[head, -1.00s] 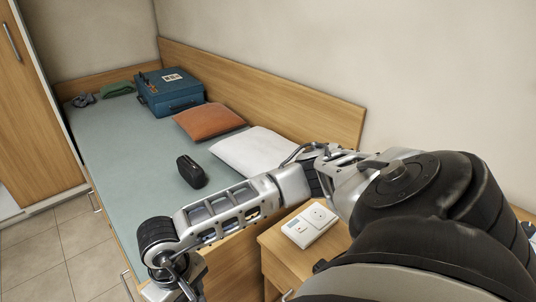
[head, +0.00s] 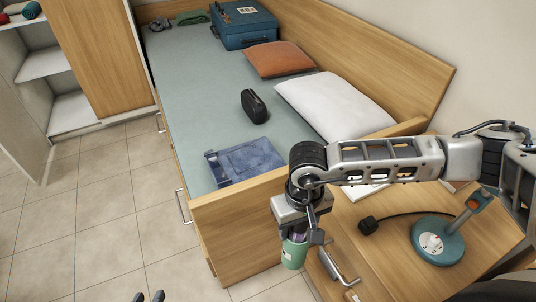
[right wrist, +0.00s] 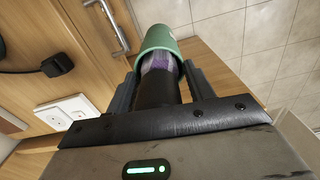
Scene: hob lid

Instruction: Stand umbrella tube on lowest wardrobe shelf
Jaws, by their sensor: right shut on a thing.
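The umbrella tube (head: 293,254) is a green cylinder with a purple and black umbrella inside. My right gripper (head: 307,236) is shut on it and holds it beside the bed end and the bedside cabinet. In the right wrist view the tube (right wrist: 158,42) lies between the fingertips (right wrist: 160,72), with the umbrella's dark end towards the palm. The wardrobe (head: 110,50) stands open at upper left. Its lowest shelf (head: 72,110) looks bare where it shows. Only the two fingertips of my left gripper (head: 148,297) show at the bottom edge, apart and empty.
The bed (head: 190,90) holds a suitcase, pillows, a black case (head: 253,106) and folded jeans (head: 245,162). The bedside cabinet (head: 385,260) carries a teal lamp base (head: 437,242). Tiled floor (head: 110,220) is clear between bed and wardrobe.

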